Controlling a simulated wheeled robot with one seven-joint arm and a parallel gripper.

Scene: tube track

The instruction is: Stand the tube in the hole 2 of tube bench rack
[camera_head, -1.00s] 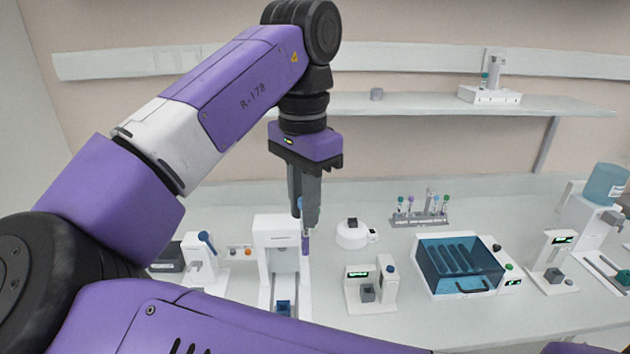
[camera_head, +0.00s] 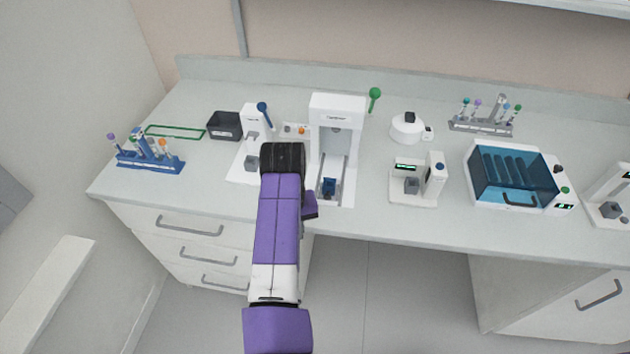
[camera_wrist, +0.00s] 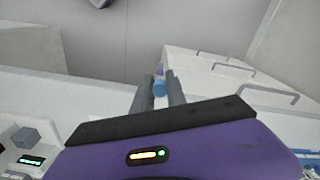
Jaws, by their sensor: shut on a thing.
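My gripper (camera_wrist: 160,76) is shut on a tube (camera_wrist: 160,88) in the wrist view. The tube has a light blue cap, and a purple part shows beyond it between the fingertips. In the head view my own arm hides the fingers and the tube. A blue rack (camera_head: 172,166) with several capped tubes stands at the left end of the bench. A grey rack (camera_head: 464,126) with several capped tubes stands at the back right. I cannot tell which one is the tube bench rack. Hole numbers are too small to read.
A tall white machine (camera_head: 338,104) stands beside my arm. A dark bin (camera_head: 225,126), a green frame (camera_head: 160,131) and a white device (camera_head: 250,120) lie to its left. A round white device (camera_head: 405,130), a small display device (camera_head: 430,190) and a blue-lidded box (camera_head: 512,178) stand right.

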